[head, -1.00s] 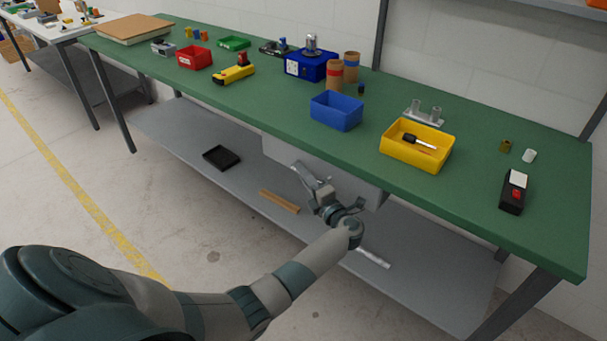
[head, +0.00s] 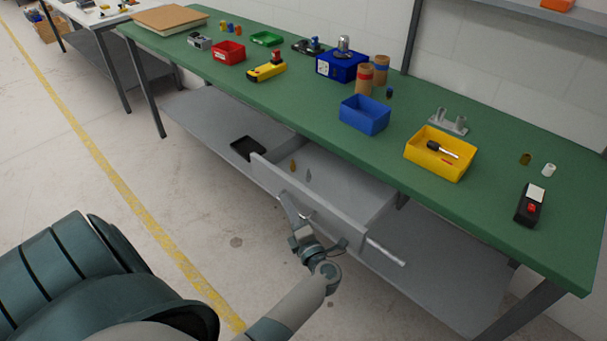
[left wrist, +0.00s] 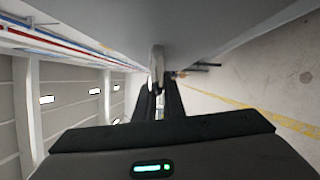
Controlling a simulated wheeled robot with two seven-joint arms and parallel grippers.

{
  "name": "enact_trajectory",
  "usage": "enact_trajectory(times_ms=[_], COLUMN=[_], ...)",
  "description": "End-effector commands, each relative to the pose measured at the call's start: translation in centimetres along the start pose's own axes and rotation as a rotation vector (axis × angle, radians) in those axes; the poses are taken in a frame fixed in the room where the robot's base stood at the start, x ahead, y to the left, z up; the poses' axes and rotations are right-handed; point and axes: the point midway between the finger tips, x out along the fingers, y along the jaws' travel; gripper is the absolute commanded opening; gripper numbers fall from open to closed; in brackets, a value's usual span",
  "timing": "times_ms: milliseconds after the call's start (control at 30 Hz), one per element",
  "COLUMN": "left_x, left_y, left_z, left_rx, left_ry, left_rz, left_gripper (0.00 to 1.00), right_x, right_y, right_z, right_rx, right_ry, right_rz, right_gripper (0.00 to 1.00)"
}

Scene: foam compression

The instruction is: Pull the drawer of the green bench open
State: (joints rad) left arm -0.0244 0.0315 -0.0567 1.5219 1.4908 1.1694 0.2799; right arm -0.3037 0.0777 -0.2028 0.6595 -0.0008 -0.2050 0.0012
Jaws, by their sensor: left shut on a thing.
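The green bench (head: 310,118) runs across the head view. Its grey drawer (head: 318,207) under the worktop stands partly open, and a few small items show inside it. My left gripper (head: 296,216) is at the outer side of the drawer front, shut on the drawer's handle. In the left wrist view the fingers (left wrist: 160,92) close around the pale handle (left wrist: 157,60), beside the grey drawer front (left wrist: 205,30). The gripper hides part of the handle in the head view. My right gripper is not in view.
On the worktop stand a blue bin (head: 364,114), a yellow bin (head: 440,152) and several small parts. A grey lower shelf (head: 440,262) holds a black tray (head: 248,148). The floor (head: 190,180) in front of the bench is clear.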

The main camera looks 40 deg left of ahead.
Motion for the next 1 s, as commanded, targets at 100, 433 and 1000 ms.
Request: enact_trajectory(times_ms=[100,433,1000], left_x=[-1.3,-3.5,-4.0], left_y=[0.8,1.7,1.9], left_z=[-3.0,-8.4,-9.5], left_rx=[0.002,0.0,-0.002], left_ry=[0.004,0.001,0.0], left_rz=[-0.004,-0.003,-0.001], left_gripper=[0.0,0.0,0.12], right_x=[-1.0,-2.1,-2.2], right_y=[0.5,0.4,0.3], right_z=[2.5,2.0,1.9], right_rx=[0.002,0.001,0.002], right_ry=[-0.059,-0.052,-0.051], right_rz=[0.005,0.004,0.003], right_gripper=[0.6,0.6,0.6])
